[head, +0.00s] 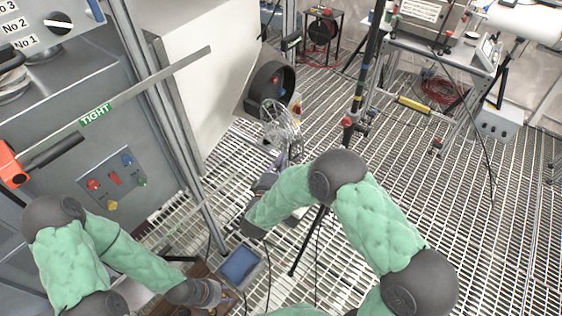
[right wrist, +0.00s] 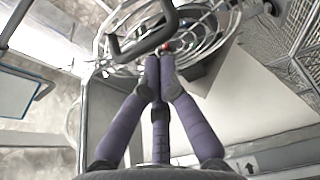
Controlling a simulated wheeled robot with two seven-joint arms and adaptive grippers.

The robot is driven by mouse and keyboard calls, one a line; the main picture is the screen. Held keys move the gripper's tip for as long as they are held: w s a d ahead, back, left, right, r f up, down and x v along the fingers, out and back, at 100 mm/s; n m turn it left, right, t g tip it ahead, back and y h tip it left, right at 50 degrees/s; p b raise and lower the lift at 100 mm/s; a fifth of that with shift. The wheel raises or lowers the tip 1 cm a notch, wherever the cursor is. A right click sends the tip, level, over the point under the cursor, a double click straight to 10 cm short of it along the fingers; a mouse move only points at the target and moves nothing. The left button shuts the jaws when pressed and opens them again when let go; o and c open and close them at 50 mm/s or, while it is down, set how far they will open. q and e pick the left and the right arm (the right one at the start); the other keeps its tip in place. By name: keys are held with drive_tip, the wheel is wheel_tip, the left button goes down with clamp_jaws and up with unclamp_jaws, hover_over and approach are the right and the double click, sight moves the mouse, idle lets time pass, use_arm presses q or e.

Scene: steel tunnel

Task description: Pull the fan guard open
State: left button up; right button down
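The fan housing (head: 270,84) is a dark round ring on the side of a cream cabinet in the head view. Its wire guard (head: 281,127) hangs at an angle off the housing's lower right side, apart from it over part of its rim. The wire guard (right wrist: 205,35) and its dark bent handle (right wrist: 145,35) fill the top of the right wrist view. My right gripper (right wrist: 160,60) has its purple fingertips together just below the handle, among the wires; I see nothing clearly pinched. My left gripper (head: 207,293) is low at the left, its fingers hard to make out.
The cream cabinet (head: 205,60) stands left of the fan. A grey control panel (head: 115,180) and a metal bar with a green TIGHT label (head: 95,114) are at the left. A black stand pole (head: 362,85) rises right of the guard. Grating floor (head: 420,180) is open at the right.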

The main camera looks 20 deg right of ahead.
sight(302, 153)
drive_tip(key=shift+d, duration=0.1)
drive_tip(key=shift+n+t+y, duration=0.6)
drive_tip(key=shift+n+y, duration=0.1)
drive_tip(key=shift+y, duration=0.2)
drive_tip(key=d, duration=0.3)
drive_tip(key=w+d+p, duration=0.1)
drive_tip(key=d, duration=0.3)
drive_tip(key=shift+w+d, duration=0.35)
drive_tip(key=shift+d, duration=0.25)
